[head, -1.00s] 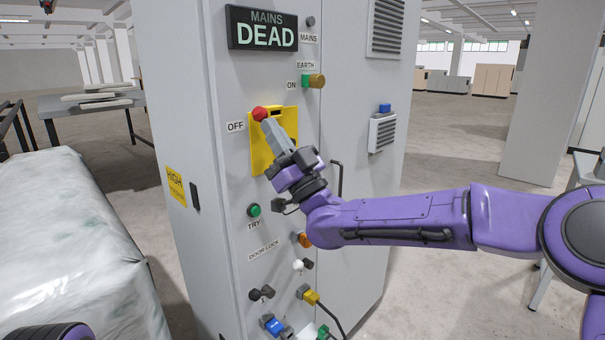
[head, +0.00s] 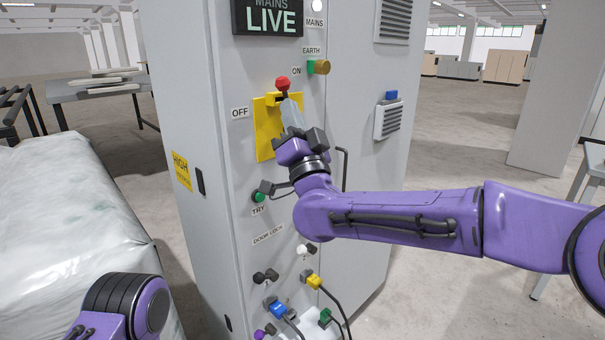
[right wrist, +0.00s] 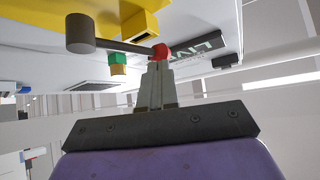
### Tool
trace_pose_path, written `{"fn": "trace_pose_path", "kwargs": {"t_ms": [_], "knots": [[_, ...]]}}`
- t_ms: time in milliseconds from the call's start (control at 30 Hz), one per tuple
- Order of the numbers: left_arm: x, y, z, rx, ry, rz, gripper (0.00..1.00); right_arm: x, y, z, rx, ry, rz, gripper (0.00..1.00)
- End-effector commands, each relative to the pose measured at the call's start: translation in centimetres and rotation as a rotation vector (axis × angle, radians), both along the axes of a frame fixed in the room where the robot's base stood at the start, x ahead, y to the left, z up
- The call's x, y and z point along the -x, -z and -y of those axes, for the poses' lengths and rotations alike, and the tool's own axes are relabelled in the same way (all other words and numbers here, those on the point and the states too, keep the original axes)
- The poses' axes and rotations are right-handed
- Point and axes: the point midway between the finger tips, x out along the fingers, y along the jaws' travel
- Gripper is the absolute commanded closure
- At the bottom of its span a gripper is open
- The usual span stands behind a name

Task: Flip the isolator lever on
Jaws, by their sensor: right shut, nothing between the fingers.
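The isolator lever has a red knob (head: 283,83) and stands over a yellow plate (head: 263,142) on the grey cabinet. The knob is up, near the ON label (head: 296,71) and away from the OFF label (head: 239,113). My right gripper (head: 288,103) is shut and empty, its tips just below the knob. In the right wrist view the shut fingertips (right wrist: 158,66) are close to the red knob (right wrist: 161,51); I cannot tell if they touch. The lever's dark rod runs to a grey hub (right wrist: 80,33). The display (head: 268,18) reads LIVE. My left gripper is out of frame.
A brass and green EARTH knob (head: 319,67) sits above right of the lever. A green TRY button (head: 258,197) and several plugs with cables are lower on the cabinet. A wrapped bale (head: 75,225) stands at left. Open floor lies right of the cabinet.

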Motion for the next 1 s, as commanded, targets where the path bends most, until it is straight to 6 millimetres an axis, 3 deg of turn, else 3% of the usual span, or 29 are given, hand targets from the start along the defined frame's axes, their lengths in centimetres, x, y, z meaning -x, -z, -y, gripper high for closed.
{"fn": "trace_pose_path", "kwargs": {"t_ms": [33, 433, 933, 1000], "knots": [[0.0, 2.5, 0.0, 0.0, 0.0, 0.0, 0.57, 0.7, 2.1, 0.1, 0.0, -0.006, 0.001, 1.0], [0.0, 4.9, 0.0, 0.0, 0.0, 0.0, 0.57, 6.7, 6.7, 2.7, -0.001, -0.009, 0.001, 1.0], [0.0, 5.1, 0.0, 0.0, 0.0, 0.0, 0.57, 7.5, 7.3, 3.0, -0.006, -0.02, -0.007, 1.0], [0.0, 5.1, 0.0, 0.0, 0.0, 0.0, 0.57, 7.1, 9.3, 2.9, 0.003, -0.038, -0.086, 1.0]]}}
